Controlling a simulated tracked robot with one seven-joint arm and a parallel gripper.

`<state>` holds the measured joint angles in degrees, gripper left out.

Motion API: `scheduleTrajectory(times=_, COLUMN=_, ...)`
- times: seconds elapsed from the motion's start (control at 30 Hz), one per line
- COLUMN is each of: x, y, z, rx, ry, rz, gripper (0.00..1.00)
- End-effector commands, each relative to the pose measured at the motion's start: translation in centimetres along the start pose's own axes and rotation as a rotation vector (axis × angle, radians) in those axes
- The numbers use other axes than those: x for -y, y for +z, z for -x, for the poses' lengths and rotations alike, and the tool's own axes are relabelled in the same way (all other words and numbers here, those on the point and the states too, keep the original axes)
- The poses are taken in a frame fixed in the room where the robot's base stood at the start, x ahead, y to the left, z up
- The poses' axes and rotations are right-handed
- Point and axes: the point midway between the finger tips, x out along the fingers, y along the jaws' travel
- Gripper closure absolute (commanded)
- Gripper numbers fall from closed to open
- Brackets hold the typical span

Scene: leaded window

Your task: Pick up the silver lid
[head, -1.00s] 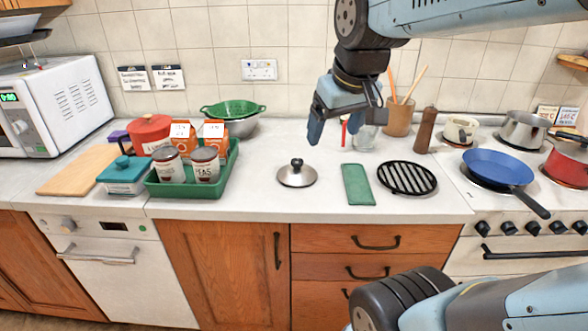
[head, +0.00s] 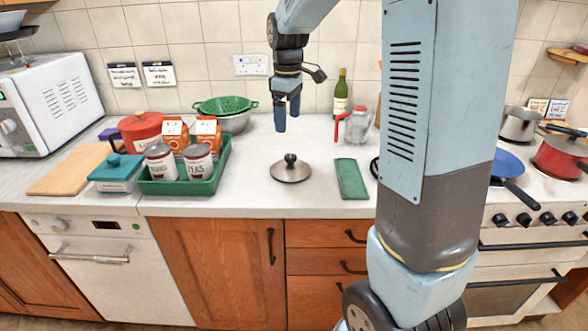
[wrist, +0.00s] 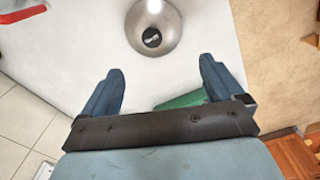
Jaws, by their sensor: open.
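The silver lid (head: 291,174) lies on the white counter with its dark knob up, between the green tray and a flat green cloth-like piece. In the wrist view the domed lid (wrist: 153,40) is at the top middle, beyond the fingertips. My gripper (head: 287,125) points down above the counter, behind and higher than the lid in the head view. Its two blue fingers (wrist: 160,75) are apart with nothing between them, and they do not touch the lid.
The green tray (head: 222,181) with cans and cartons stands left of the lid. The flat green piece (head: 351,179) lies to its right. Counter around the lid is clear.

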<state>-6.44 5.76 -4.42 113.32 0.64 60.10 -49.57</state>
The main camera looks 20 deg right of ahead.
Motion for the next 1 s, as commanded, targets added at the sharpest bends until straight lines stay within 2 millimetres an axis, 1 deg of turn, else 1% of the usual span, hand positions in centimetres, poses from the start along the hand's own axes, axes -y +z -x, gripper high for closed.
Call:
scheduleTrajectory(times=0.17, x=-0.7, y=-0.5, z=-1.1, rx=0.012, ry=-0.012, rz=0.028, gripper=0.06)
scheduleTrajectory(times=0.27, x=-0.7, y=-0.5, z=-2.3, rx=0.013, ry=-0.012, rz=0.029, gripper=0.06)
scheduleTrajectory(times=0.5, x=-0.6, y=-0.3, z=-6.5, rx=0.014, ry=-0.013, rz=0.028, gripper=0.06)
scheduleTrajectory(times=0.6, x=-0.7, y=-0.3, z=-7.9, rx=0.013, ry=-0.012, rz=0.028, gripper=0.06)
scheduleTrajectory(times=0.7, x=-0.7, y=-0.3, z=-8.8, rx=0.012, ry=-0.011, rz=0.028, gripper=0.06)
scheduleTrajectory(times=0.87, x=-0.7, y=-0.2, z=-9.6, rx=0.012, ry=-0.011, rz=0.027, gripper=0.06)
scheduleTrajectory(times=1.0, x=-1.1, y=0.1, z=-10.9, rx=0.013, ry=-0.012, rz=0.025, gripper=0.06)
